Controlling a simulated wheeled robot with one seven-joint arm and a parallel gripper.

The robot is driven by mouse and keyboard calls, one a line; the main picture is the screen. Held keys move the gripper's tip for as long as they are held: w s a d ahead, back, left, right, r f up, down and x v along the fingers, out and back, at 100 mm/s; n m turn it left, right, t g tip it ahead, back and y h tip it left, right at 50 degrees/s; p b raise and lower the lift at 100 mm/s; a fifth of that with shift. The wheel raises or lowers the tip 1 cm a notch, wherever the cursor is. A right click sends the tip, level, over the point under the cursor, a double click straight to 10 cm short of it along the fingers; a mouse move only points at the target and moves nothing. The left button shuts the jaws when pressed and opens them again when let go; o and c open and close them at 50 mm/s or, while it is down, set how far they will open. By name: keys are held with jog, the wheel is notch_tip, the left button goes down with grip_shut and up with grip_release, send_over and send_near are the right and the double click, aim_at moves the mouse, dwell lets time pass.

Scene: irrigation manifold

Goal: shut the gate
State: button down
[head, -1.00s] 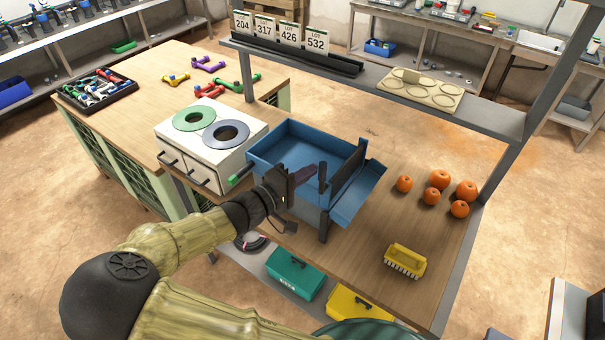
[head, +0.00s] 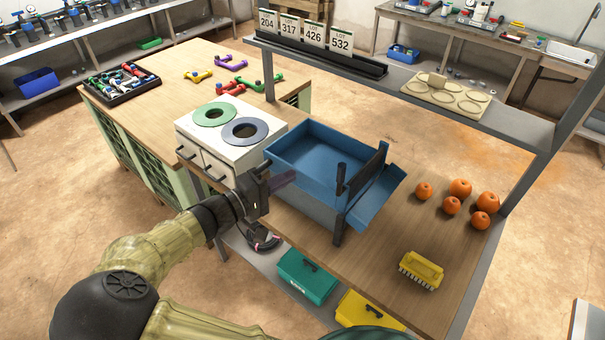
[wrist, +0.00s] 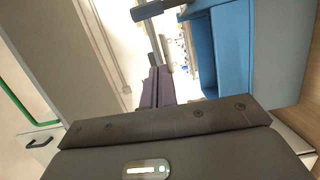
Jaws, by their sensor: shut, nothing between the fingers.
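The gate is a dark upright panel (head: 367,172) across the right end of the blue bin (head: 315,150), between the bin and a sloping blue chute (head: 378,200). A dark upright handle (head: 341,180) stands at its near edge. I cannot tell how far the gate is open. My gripper (head: 290,178) is shut and empty. It is in front of the bin's near side, left of the handle and apart from it. In the wrist view its dark purple fingers (wrist: 155,88) are together, with the blue bin (wrist: 232,45) to their right and a dark bar (wrist: 158,8) above.
A white unit (head: 228,130) with a green and a blue ring stands left of the bin. Several oranges (head: 460,188) and a yellow brush (head: 421,270) lie on the table to the right. A grey shelf (head: 480,112) with lot cards spans the back. Toolboxes (head: 307,276) sit below.

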jog(key=v, duration=0.2)
jog(key=shift+s+a, duration=0.2)
jog(key=shift+s, duration=0.1)
jog(key=s+d+f+m+g+y, duration=0.25)
jog(key=d+f+g, duration=0.25)
jog(key=d, duration=0.4)
jog(key=s+d+f+m+g+y, duration=0.1)
jog(key=d+f+g+y, duration=0.2)
jog(key=d+f+g, duration=0.45)
jog(key=s+d+r+m+t+y, duration=0.3)
jog(key=s+d+r+m+y, duration=0.1)
jog(key=s+d+r+y, duration=0.3)
jog(key=shift+d+t+y, duration=0.15)
jog(key=shift+t+y, duration=0.2)
jog(key=shift+y, duration=0.2)
